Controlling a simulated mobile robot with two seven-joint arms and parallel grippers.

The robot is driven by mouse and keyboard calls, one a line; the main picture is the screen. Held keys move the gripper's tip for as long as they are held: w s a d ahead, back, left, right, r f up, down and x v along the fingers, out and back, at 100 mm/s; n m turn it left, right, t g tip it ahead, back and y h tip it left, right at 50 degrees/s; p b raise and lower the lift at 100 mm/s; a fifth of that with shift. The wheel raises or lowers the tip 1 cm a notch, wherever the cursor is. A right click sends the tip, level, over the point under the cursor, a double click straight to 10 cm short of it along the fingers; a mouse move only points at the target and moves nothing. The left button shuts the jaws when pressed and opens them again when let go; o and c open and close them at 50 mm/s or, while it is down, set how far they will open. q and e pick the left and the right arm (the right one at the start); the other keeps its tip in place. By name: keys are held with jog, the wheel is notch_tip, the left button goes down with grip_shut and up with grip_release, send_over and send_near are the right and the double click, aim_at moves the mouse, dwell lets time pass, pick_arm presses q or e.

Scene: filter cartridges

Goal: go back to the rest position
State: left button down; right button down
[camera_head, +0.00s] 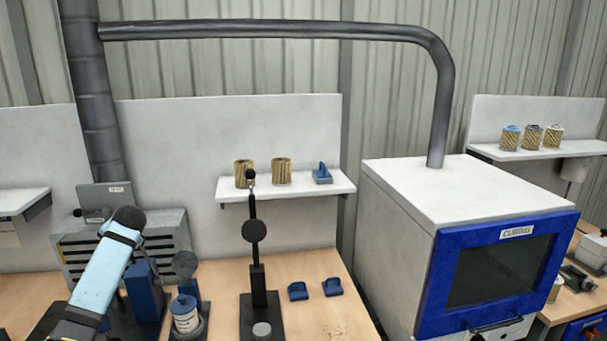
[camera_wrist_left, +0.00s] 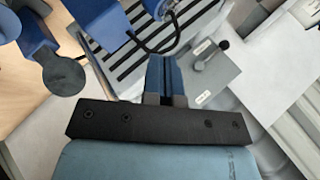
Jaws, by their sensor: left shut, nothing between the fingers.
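My left gripper (camera_wrist_left: 166,82) is shut in the left wrist view, with its blue fingers together and nothing between them. Below it is the black bar of its mount and my light blue wrist body. The fingers point toward the grey slatted cabinet (camera_wrist_left: 120,55), and a grey box (camera_wrist_left: 208,72) on it shows to their right. In the head view my light blue arm part comes in at the lower left, in front of the slatted cabinet (camera_head: 170,245); the fingertips cannot be made out there. My right gripper is in neither view.
Near my left arm stand a blue device with a grey disc (camera_head: 185,265), a white labelled canister (camera_head: 185,318) and a black stand (camera_head: 257,285). Two blue holders (camera_head: 298,291) lie on the wooden bench (camera_head: 335,318). The curing oven (camera_head: 410,220) stands right; cartridges (camera_head: 282,170) sit on a shelf (camera_head: 300,190).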

pick_arm(q)
jog(key=s+d+f+h, duration=0.2)
jog(key=s+d+f, duration=0.65)
jog(key=s, duration=0.35)
jog(key=s+d+f+h, duration=0.2)
jog(key=s+d+f, duration=0.6)
jog(key=s+f, duration=0.25)
jog(key=s+d+r+h, duration=0.1)
jog(key=s+d, duration=0.3)
jog(key=s, duration=0.5)
jog(key=s+d+r+h, duration=0.1)
jog(key=s+d+h, duration=0.15)
jog(key=s, duration=0.75)
jog(key=s+d+r+h, duration=0.1)
jog(key=s+d, duration=0.3)
jog(key=s, duration=0.5)
jog(key=w+d+f+t+h, duration=0.1)
jog(key=w+d+f+t, duration=0.2)
jog(key=f, duration=0.3)
jog(key=w+d+f+t+h, duration=0.1)
jog(key=w+d+f+t, duration=0.2)
jog(key=f, duration=0.4)
jog(key=shift+d+f+m+t+h, duration=0.15)
jog(key=shift+d+m+t+h, duration=0.05)
jog(key=shift+m+t+h, duration=0.15)
jog(key=shift+a, duration=0.1)
